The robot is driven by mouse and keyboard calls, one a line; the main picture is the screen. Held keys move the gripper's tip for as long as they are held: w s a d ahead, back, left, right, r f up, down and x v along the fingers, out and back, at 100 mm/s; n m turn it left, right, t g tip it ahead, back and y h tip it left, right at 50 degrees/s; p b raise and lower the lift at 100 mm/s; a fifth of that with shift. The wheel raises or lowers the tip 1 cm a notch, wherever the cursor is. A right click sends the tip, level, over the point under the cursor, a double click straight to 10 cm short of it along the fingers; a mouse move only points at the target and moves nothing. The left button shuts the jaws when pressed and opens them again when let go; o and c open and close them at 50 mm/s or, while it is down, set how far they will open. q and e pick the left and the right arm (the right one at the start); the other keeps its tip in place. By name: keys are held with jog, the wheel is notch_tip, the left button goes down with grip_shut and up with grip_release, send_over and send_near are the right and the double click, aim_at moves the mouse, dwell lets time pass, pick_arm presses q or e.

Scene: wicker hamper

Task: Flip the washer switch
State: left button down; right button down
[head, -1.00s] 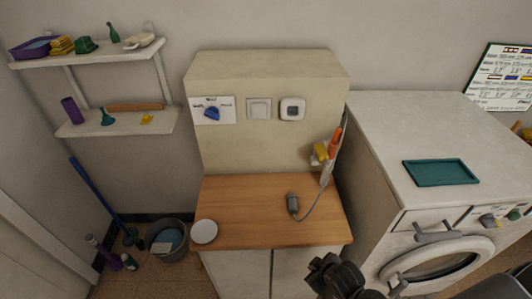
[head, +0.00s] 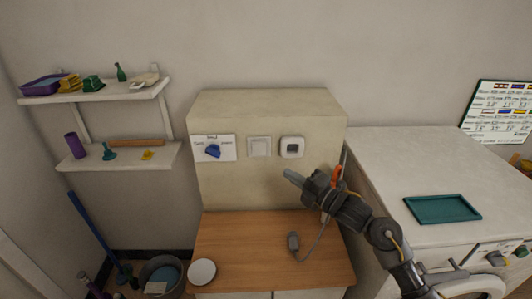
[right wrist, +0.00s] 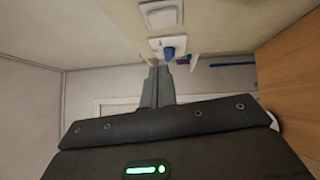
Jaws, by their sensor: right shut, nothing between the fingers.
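A raised cream panel holds three controls in the head view: a blue rotary knob (head: 213,151) on a white labelled card, a flat white rocker plate (head: 259,147), and a white square switch with a dark centre (head: 292,147). I cannot tell by label which is the washer switch. My right gripper (head: 292,175) is shut and empty, its tips pointing left just below the square switch, apparently apart from it. In the right wrist view, the fingers (right wrist: 158,80) show beneath the rocker plate (right wrist: 161,14) and the blue knob (right wrist: 169,51). My left gripper is out of view.
A wooden counter (head: 235,250) lies below, with a grey corded device (head: 293,242) and a white disc (head: 202,272). An orange-handled item (head: 337,176) hangs close behind my right gripper. A white machine (head: 390,160) with a teal tray (head: 442,209) stands right. Shelves are left.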

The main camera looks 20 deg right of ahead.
jog(key=b, duration=0.2)
send_near(256, 146)
jog(key=a, duration=0.4)
jog(key=shift+w+d+r+b, duration=0.1)
jog(key=shift+w+d+b, duration=0.1)
jog(key=shift+w, duration=0.6)
jog(key=shift+w+d+b, duration=0.15)
jog(key=shift+w+d, duration=0.05)
jog(key=shift+w, duration=0.65)
jog(key=shift+w+d+r+b, duration=0.1)
jog(key=shift+w+d+b, duration=0.1)
jog(key=shift+w, duration=0.6)
jog(key=shift+a, duration=0.1)
